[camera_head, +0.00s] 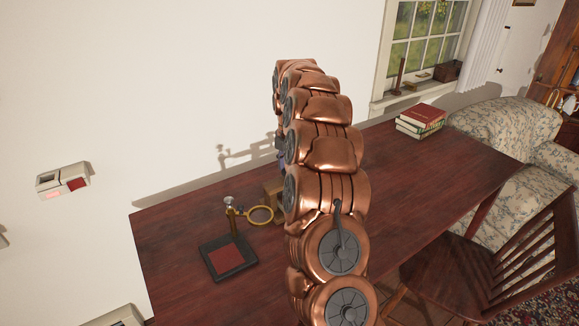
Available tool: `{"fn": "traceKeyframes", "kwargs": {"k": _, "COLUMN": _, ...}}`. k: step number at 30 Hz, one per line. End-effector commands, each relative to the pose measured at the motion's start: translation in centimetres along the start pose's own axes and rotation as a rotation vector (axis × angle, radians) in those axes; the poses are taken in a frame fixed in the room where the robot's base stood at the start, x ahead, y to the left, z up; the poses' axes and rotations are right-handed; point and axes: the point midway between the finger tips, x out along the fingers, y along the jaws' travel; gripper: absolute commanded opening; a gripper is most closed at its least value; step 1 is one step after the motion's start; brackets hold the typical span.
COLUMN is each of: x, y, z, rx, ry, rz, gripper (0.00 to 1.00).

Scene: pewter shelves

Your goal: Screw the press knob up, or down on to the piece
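I cannot make out a press, its knob or a piece with certainty. On the dark red table (430,155) stands a small stand with a black square base (229,269) and a red pad. A brass post (233,222) with a pale top rises at its back edge, and a brass ring (260,215) reaches out to the right. Just right of the ring, a brown wooden thing (272,188) is mostly hidden behind my copper arm. A small bluish bit shows above it at the arm's left edge. My gripper is not seen; the arm covers the area behind it.
Red and green books (422,121) lie stacked at the table's far right. A wooden chair (490,250) stands at the front right, and a flowered armchair (510,125) is behind it. The table between arm and books is clear. A white wall borders the back.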

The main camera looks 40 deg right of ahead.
Motion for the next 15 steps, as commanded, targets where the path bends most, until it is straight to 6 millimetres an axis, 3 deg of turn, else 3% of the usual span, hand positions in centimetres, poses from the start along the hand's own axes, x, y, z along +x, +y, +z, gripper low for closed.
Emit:
{"fn": "traceKeyframes", "kwargs": {"k": 5, "x": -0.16, "y": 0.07, "z": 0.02, "rx": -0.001, "ry": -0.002, "rz": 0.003, "gripper": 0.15}}
{"fn": "traceKeyframes", "kwargs": {"k": 6, "x": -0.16, "y": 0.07, "z": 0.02, "rx": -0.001, "ry": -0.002, "rz": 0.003, "gripper": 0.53}}
{"fn": "traceKeyframes", "kwargs": {"k": 12, "x": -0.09, "y": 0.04, "z": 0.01, "rx": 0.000, "ry": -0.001, "rz": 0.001, "gripper": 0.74}}
{"fn": "traceKeyframes", "kwargs": {"k": 15, "x": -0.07, "y": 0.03, "z": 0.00, "rx": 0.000, "ry": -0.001, "rz": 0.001, "gripper": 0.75}}
